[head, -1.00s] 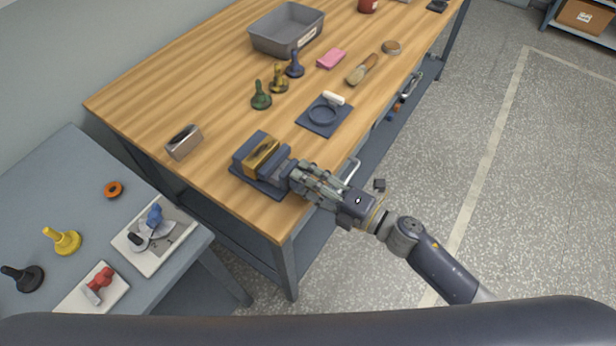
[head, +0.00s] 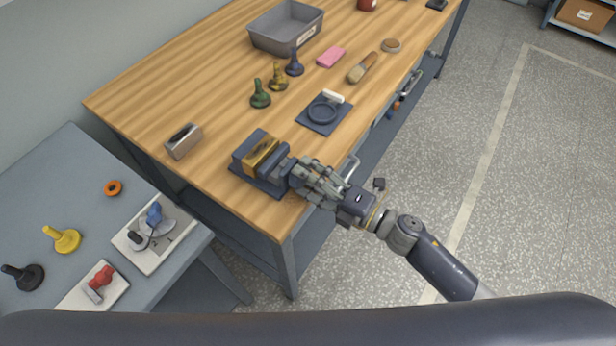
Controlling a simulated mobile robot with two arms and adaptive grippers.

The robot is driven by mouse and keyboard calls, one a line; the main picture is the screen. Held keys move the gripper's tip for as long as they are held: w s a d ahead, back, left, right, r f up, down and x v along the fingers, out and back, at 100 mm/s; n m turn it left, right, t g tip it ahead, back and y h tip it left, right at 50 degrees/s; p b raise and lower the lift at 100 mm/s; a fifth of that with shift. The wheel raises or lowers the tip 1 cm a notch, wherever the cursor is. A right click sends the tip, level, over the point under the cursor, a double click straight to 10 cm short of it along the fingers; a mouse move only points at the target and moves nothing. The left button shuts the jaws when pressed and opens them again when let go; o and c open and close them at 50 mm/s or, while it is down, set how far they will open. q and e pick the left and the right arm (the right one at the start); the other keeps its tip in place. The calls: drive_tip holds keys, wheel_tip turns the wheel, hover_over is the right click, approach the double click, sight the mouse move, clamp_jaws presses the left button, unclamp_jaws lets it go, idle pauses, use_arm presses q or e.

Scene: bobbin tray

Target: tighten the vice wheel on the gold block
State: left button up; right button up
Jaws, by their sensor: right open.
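The dark blue vice (head: 278,161) stands near the front edge of the wooden bench. The gold block (head: 261,155) sits between its jaws, with a dark mark on its top. The vice wheel is at the vice's right end, mostly hidden by my right gripper (head: 304,177). That gripper is open, with its fingers around or beside the wheel; I cannot tell whether they touch it. My left gripper is not in view.
On the wooden bench (head: 205,105), a dark mat with a ring (head: 324,114), several bobbin-like pieces (head: 260,95), a brush (head: 362,68) and a grey tray (head: 286,28) lie behind the vice. A grey metal block (head: 183,142) stands left.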

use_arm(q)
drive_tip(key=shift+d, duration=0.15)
use_arm(e)
drive_tip(key=v, duration=1.2)
drive_tip(key=shift+w, duration=0.1)
drive_tip(key=d+f+m+h, duration=0.6)
drive_tip(key=d+f+m, duration=0.15)
drive_tip(key=f, duration=0.65)
drive_tip(key=d+f+m+h, duration=0.55)
drive_tip(key=f+m, duration=0.25)
drive_tip(key=f, duration=0.5)
drive_tip(key=s+d+f+m+g+h, duration=0.35)
drive_tip(key=s+f+m, duration=0.35)
drive_tip(key=s+f, duration=0.65)
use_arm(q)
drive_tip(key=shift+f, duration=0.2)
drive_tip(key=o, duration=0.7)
use_arm(e)
drive_tip(key=s+a+f+m+g, duration=0.2)
drive_tip(key=s+f+g, duration=0.1)
drive_tip(key=s, duration=0.6)
drive_tip(key=s+a+f+m+g, duration=0.2)
drive_tip(key=s+f, duration=0.4)
drive_tip(key=s, duration=0.3)
drive_tip(key=shift+a+m+g, duration=0.15)
drive_tip(key=shift+m+g, duration=0.2)
drive_tip(key=shift+g, duration=0.2)
